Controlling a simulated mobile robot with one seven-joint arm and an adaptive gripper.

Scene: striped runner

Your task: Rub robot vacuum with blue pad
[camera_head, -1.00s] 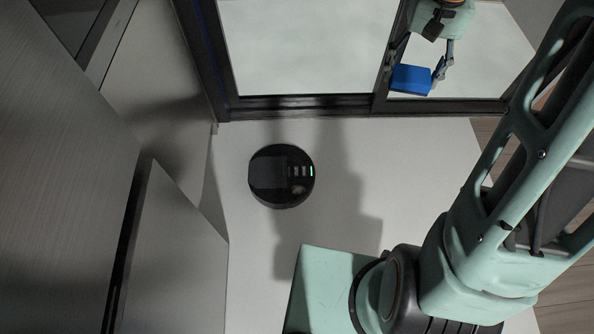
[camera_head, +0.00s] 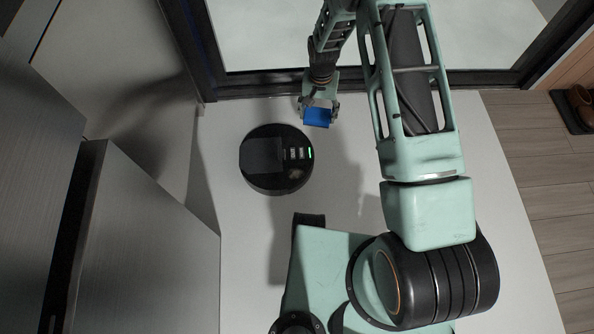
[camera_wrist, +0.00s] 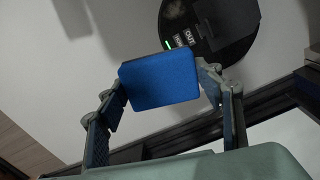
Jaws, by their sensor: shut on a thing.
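The robot vacuum (camera_head: 265,172) is a round black disc with a green light, lying on the pale floor left of centre in the head view. It also shows at the top right of the wrist view (camera_wrist: 232,20). My gripper (camera_head: 319,106) is shut on the blue pad (camera_head: 317,118) and is up and to the right of the vacuum, apart from it. In the wrist view the blue pad (camera_wrist: 160,82) sits between my two fingers, its broad face towards the camera. Part of the vacuum is cut off by the wrist view's top edge.
A dark-framed glass door (camera_head: 400,78) runs along the top of the head view, close to my gripper. Grey cabinets (camera_head: 150,240) stand on the left. Shoes on a dark mat (camera_head: 578,108) lie on the wooden floor at right. Pale floor around the vacuum is clear.

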